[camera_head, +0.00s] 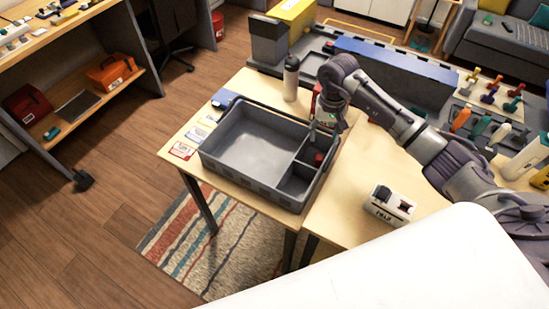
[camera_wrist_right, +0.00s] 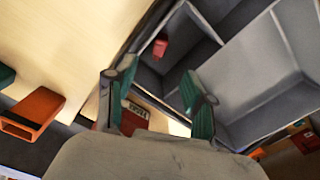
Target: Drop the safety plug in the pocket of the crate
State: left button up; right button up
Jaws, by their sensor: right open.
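The grey crate (camera_head: 246,182) stands on the wooden table, with one large compartment and smaller pockets along its right side. A small red piece, which looks like the safety plug (camera_head: 318,158), lies in one of the pockets. It also shows in the right wrist view (camera_wrist_right: 160,45), lying clear of the fingers. My right gripper (camera_head: 312,133) is above the crate's pocket side. In the right wrist view its two green-padded fingers (camera_wrist_right: 157,85) are apart with nothing gripped between them. My left gripper is not in view.
A white and black device (camera_head: 390,203) sits on the table to the right. Coloured items stand at the far right. Table is bare between crate and device.

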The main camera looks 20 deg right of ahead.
notch_tip(320, 180, up, 12)
dwell(0.5)
dwell(0.4)
